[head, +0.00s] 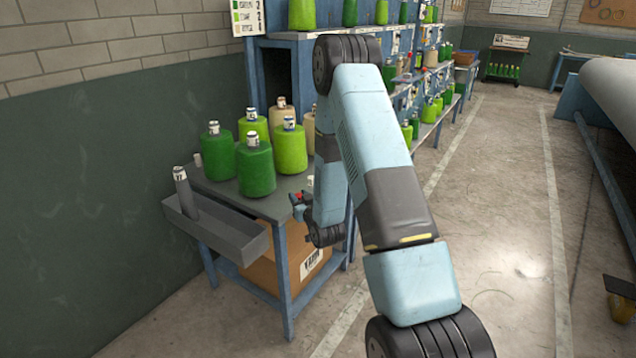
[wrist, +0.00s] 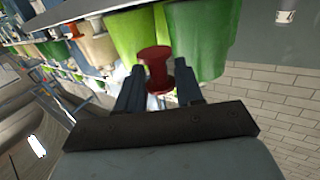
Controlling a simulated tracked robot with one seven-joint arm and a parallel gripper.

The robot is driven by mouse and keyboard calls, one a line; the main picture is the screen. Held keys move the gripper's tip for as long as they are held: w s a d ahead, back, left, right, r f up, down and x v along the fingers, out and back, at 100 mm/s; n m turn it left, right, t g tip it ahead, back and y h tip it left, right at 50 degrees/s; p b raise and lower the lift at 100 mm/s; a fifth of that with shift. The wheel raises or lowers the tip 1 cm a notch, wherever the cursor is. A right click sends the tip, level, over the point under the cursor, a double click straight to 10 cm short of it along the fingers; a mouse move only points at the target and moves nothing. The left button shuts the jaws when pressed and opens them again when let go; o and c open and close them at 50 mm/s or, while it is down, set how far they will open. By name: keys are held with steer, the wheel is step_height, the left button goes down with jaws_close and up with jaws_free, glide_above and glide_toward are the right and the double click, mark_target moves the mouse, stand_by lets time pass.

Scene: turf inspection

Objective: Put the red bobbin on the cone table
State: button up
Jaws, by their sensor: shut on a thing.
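The red bobbin (wrist: 155,70) is between the two fingers of my gripper (wrist: 158,88) in the wrist view, and the fingers are shut on it. In the head view my gripper (head: 300,200) is at the right front edge of the cone table, mostly hidden behind my arm, with a small bit of red showing at it. The cone table (head: 268,207) has a grey top on blue legs. Green, lime and beige yarn cones stand on it, among them a dark green cone (head: 255,168) and a lime cone (head: 290,150) near the gripper.
A grey trough (head: 215,228) with a grey tube (head: 185,190) hangs on the table's left side. A cardboard box (head: 275,268) is under the table. Shelves (head: 400,95) with more cones stand behind.

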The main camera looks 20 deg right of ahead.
steer(key=w+d+r+n+g+y, duration=0.1)
steer(key=w+d+r+n+y, duration=0.25)
steer(key=d+r, duration=0.5)
glide_above(281, 209)
steer(key=d, duration=0.2)
steer(key=shift+m+y, duration=0.25)
steer(key=shift+y, duration=0.2)
steer(key=f, duration=0.7)
steer(key=shift+a+f, duration=0.1)
steer(key=shift+a, duration=0.15)
steer(key=shift+a+f, duration=0.65)
steer(key=shift+f, duration=0.15)
steer(key=shift+a+f, duration=0.15)
steer(key=shift+f, duration=1.5)
steer(key=shift+f, duration=0.1)
steer(key=o, duration=1)
